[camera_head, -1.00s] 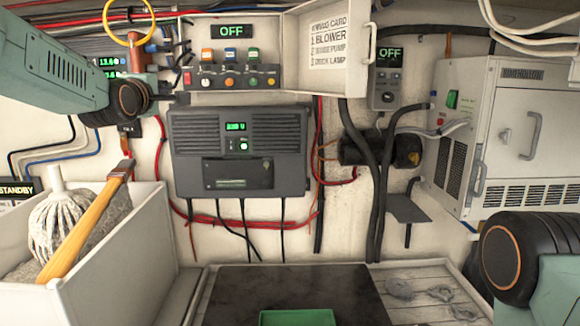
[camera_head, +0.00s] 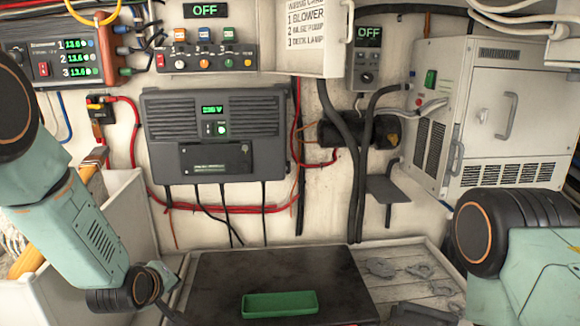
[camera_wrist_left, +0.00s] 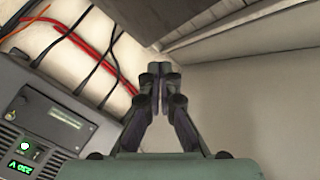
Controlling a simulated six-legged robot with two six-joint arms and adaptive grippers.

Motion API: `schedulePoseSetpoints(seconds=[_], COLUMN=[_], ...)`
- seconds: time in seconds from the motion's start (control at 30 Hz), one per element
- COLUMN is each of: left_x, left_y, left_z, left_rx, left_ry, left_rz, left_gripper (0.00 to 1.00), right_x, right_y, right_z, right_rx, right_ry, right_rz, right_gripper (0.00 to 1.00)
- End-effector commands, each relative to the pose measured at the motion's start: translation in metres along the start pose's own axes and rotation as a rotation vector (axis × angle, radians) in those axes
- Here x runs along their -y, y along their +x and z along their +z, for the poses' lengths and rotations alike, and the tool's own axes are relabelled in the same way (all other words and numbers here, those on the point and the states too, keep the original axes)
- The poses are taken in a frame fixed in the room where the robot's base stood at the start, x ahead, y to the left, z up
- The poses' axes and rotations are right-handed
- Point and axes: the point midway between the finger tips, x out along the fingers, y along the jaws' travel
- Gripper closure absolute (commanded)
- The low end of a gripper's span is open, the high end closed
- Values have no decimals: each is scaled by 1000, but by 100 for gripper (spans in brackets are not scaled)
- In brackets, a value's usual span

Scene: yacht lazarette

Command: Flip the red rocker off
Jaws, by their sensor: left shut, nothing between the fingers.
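A small red rocker (camera_head: 160,60) is at the left end of the switch panel (camera_head: 208,60), high on the back wall in the head view. Coloured toggles sit beside it. The display (camera_head: 205,10) above the panel reads OFF. The rocker's tilt is too small to tell. My left arm hangs at the lower left, well below the panel. In the left wrist view my left gripper (camera_wrist_left: 163,75) is shut and empty, with its fingertips together. My right arm shows at the lower right; its gripper is out of view.
A grey inverter (camera_head: 215,160) hangs below the panel. A white box with a green rocker (camera_head: 431,79) is at the right. A white bin (camera_head: 120,215) stands by my left arm. A green tray (camera_head: 280,304) sits on a dark mat. Cables run down the wall.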

Motion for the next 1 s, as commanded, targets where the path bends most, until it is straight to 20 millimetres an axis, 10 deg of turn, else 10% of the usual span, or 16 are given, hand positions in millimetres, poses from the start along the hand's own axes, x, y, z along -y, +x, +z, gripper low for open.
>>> schedulePoseSetpoints(seconds=[0.47,1.0], left_x=[152,283], left_y=[-47,-193], left_z=[165,296], left_rx=[333,799], left_ry=[355,733], left_rz=[-234,-366], left_gripper=[100,100], right_x=[0,0], right_y=[0,0], right_z=[0,0], right_rx=[0,0], right_ry=[0,0], right_rz=[0,0], right_gripper=[60,60])
